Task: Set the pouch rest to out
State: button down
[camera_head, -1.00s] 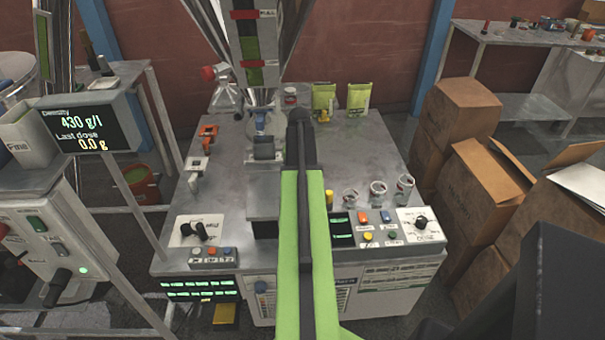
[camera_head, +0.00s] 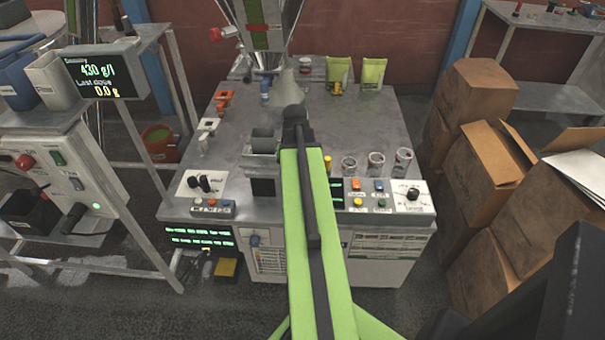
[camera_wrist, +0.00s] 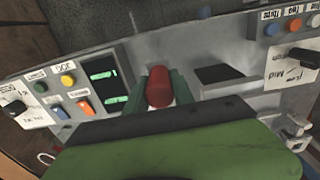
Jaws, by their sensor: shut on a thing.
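In the wrist view, my gripper (camera_wrist: 158,78) has its green fingers on both sides of a rounded red knob (camera_wrist: 158,88) and is shut on it. The knob is between the green-lit display (camera_wrist: 103,74) and a dark rectangular opening (camera_wrist: 218,74). In the head view, my arm hides the knob and my gripper. A grey plate (camera_head: 262,163) juts from the front middle of the machine, with a dark block (camera_head: 262,141) behind it and a dark face (camera_head: 263,187) below it. I cannot tell which part is the pouch rest, or its setting.
A button panel with a dial (camera_head: 412,195) is on the front right; a dial plate (camera_head: 202,184) and buttons are on the front left. Several jars (camera_head: 376,163) stand behind the right panel. Cardboard boxes (camera_head: 478,95) crowd the right. A scale display (camera_head: 100,75) stands left.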

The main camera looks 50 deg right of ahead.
jog(key=shift+s+a+f, duration=0.1)
jog(key=shift+s+a, duration=0.05)
jog(key=shift+a, duration=0.05)
jog(key=c, duration=1.1)
grip_release()
notch_tip(320, 180, up, 18)
jog(key=p, duration=1.7)
jog(key=shift+f, duration=0.2)
